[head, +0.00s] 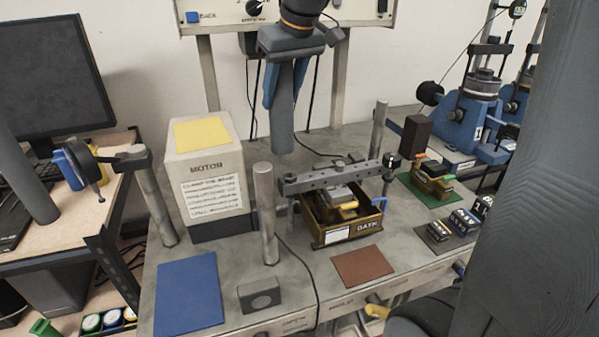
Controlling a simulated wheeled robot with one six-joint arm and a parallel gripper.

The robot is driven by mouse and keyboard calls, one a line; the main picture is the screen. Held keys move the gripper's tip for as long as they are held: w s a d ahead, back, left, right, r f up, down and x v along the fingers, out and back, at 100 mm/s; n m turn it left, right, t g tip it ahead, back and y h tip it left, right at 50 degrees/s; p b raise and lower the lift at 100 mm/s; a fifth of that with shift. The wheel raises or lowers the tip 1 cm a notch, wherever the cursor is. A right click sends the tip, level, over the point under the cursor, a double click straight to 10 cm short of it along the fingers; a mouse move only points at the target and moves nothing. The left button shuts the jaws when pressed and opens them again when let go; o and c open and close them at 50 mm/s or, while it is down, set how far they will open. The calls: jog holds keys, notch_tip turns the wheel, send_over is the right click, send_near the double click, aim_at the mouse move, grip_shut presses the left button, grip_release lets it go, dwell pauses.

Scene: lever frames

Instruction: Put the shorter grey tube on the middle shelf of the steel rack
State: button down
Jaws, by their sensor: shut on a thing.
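My gripper (284,96) hangs from the top middle of the head view, pointing down, with blue fingers. It is shut on a grey tube (282,125), held upright above the back of the grey workbench. The tube's lower end appears clear of the bench top. I cannot tell from this view whether this tube is the shorter one. A dark grey cylinder (27,182) stands at the left edge in front of the monitor; I cannot tell what it belongs to. No steel rack with a middle shelf can be made out with certainty.
The bench bears a motor box (207,170), steel posts (265,215), a lever bar (335,177) over a brown tray (345,240), a blue mat (189,295) and a brown mat (362,265). Blue lever presses (480,105) stand at right. A desk with a monitor (50,65) is at left.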

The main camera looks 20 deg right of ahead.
aim_at(283, 134)
notch_tip(283, 134, down, 10)
jog(key=shift+r+p, duration=0.1)
jog(key=shift+p, duration=0.8)
jog(key=c, duration=1.4)
grip_release()
jog(key=shift+f, duration=0.2)
jog(key=o, duration=0.4)
jog(key=shift+r, duration=0.1)
